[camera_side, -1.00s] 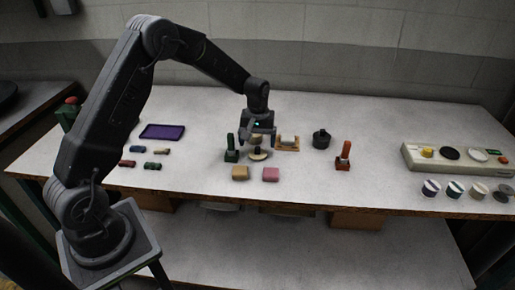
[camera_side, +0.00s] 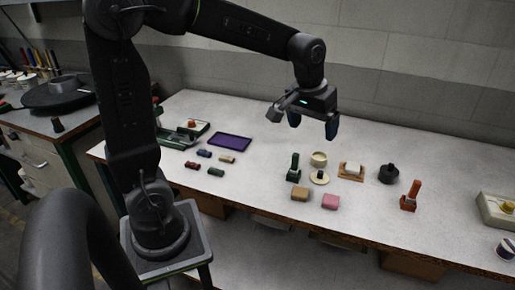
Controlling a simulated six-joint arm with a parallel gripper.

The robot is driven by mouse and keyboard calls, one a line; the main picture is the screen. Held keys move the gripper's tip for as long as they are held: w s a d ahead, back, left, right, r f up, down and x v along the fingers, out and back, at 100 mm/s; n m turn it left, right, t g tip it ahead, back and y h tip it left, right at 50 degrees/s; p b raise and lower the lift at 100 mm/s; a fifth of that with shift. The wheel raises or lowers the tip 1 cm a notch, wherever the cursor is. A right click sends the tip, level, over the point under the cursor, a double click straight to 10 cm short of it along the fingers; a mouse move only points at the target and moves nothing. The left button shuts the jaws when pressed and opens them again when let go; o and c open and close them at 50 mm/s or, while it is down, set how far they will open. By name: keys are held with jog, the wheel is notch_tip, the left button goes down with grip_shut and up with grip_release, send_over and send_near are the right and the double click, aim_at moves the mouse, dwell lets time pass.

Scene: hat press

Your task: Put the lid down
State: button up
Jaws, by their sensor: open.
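A pale round lid with a dark knob (camera_side: 320,178) lies on the white table, just in front of a cream round pot (camera_side: 319,158). The pot looks uncovered, but its inside is too small to make out. My gripper (camera_side: 313,127) is open and empty, well above the table and apart from both lid and pot. Its two dark fingers point down.
A green-handled stamp (camera_side: 294,168) stands left of the lid. A wooden cradle with a white roller (camera_side: 351,171), a black round pot (camera_side: 389,173) and a red-handled stamp (camera_side: 410,196) stand right. Tan (camera_side: 300,194) and pink (camera_side: 331,201) blocks lie in front. A purple tray (camera_side: 230,142) lies left.

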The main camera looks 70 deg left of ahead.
jog(key=s+d+m+t, duration=0.1)
jog(key=s+d+m, duration=0.1)
jog(key=s, duration=0.6)
jog(key=s+d+r+m+t, duration=0.1)
jog(key=s+d+m+t, duration=0.1)
jog(key=s, duration=0.7)
jog(key=shift+d+m, duration=0.5)
jog(key=shift+d, duration=0.25)
